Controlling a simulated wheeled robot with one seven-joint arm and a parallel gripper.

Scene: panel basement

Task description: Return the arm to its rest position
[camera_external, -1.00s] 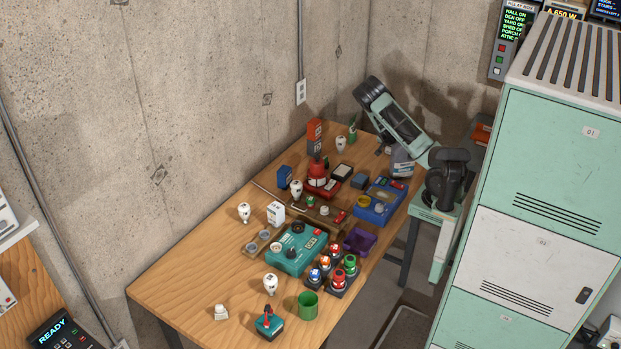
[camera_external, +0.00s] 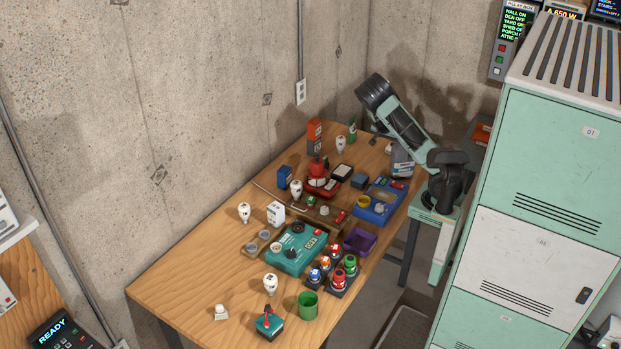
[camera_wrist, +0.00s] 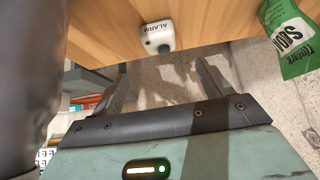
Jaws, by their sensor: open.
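My arm, mint green and black, rises from its stand at the right of the bench and bends over the bench's far right corner in the external view. My gripper is largely hidden there behind the arm; only small dark parts (camera_external: 376,137) show. In the wrist view my gripper (camera_wrist: 166,88) points past the bench edge, its two fingers spread apart with nothing between them. A white alarm unit (camera_wrist: 159,38) lies on the wood beyond the fingers. A green packet (camera_wrist: 289,38) is at the upper right, apart from the fingers.
The wooden bench (camera_external: 185,290) holds a teal box (camera_external: 297,247), a blue bin (camera_external: 376,212), a purple tray (camera_external: 360,242), a green cup (camera_external: 308,306) and several bulbs. A grey jug (camera_external: 402,162) stands close to my arm. A concrete wall is behind; a mint locker (camera_external: 550,160) stands right.

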